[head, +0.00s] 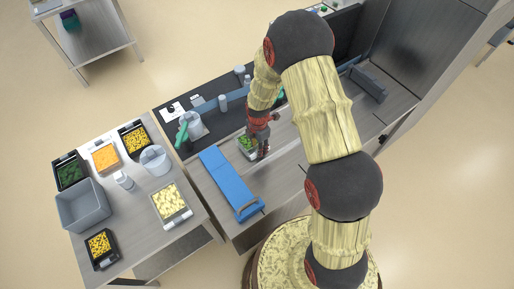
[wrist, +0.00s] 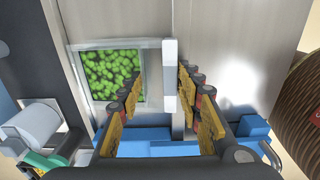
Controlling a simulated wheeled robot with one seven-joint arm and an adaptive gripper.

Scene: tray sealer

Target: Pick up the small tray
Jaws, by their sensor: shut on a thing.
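The small tray is a pale, clear-walled tray full of green pieces. In the head view the small tray (head: 241,153) lies on the steel worktop, just left of my gripper (head: 262,152). In the wrist view the small tray (wrist: 169,72) is at upper left, with its right wall between the fingers. My gripper (wrist: 161,84) is shut on that wall, one finger on the inner side and one on the outer. The left finger hides part of the contents. I cannot tell whether the tray's base touches the worktop.
A blue bar (head: 228,182) lies on the worktop in front of the tray. The left table holds a grey bin (head: 83,207), a white tub (head: 155,160) and several food trays. A dark counter strip with containers (head: 222,103) runs behind. Steel worktop right of my gripper is clear.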

